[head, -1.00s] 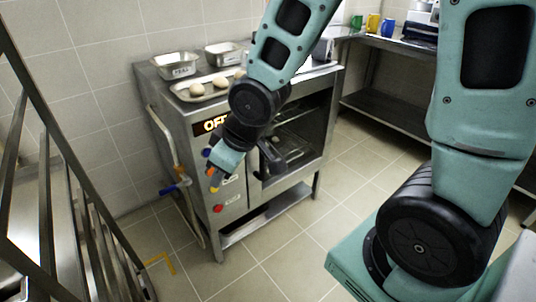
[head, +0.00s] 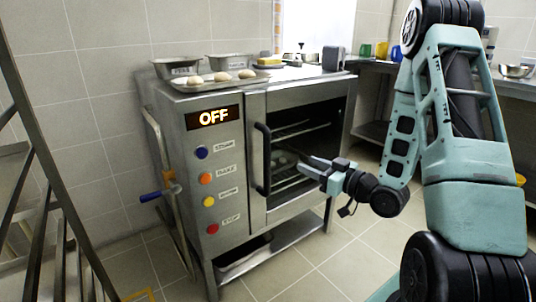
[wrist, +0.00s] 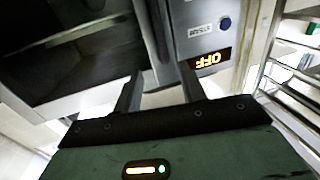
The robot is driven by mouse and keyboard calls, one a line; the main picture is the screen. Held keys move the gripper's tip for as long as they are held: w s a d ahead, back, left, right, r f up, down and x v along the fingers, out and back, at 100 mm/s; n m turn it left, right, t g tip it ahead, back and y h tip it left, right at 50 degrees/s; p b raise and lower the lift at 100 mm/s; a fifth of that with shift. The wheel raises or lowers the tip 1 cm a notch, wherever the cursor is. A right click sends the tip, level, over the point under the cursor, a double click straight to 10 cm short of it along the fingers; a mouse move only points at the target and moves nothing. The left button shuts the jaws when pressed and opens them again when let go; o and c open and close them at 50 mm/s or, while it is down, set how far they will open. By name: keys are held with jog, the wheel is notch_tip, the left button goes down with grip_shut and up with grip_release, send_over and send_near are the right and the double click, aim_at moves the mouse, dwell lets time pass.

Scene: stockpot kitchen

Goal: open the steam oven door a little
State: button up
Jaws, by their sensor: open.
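The steam oven (head: 222,163) is a steel cabinet with a lit "OFF" display (head: 213,117) and a column of coloured buttons. Its glass door (head: 300,125) looks closed, with racks visible behind it. The black upright door handle (head: 263,160) is at the door's left edge. My gripper (head: 308,168) is open and empty, in front of the door and right of the handle, apart from it. In the wrist view the picture is turned over; the handle (wrist: 157,30) shows beyond my two fingers (wrist: 160,85), roughly in line with the gap between them.
A tray of dough balls (head: 215,82) and steel pans (head: 175,67) stand on the oven top. A pipe with a blue lever (head: 150,196) runs along its left side. A rack (head: 45,205) stands at the left. Floor in front is clear.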

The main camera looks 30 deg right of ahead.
jog(key=b+x, duration=0.2)
jog(key=x, duration=1.4)
jog(key=shift+w+a, duration=0.25)
jog(key=shift+w, duration=0.1)
grip_shut()
jog(key=shift+s, duration=0.1)
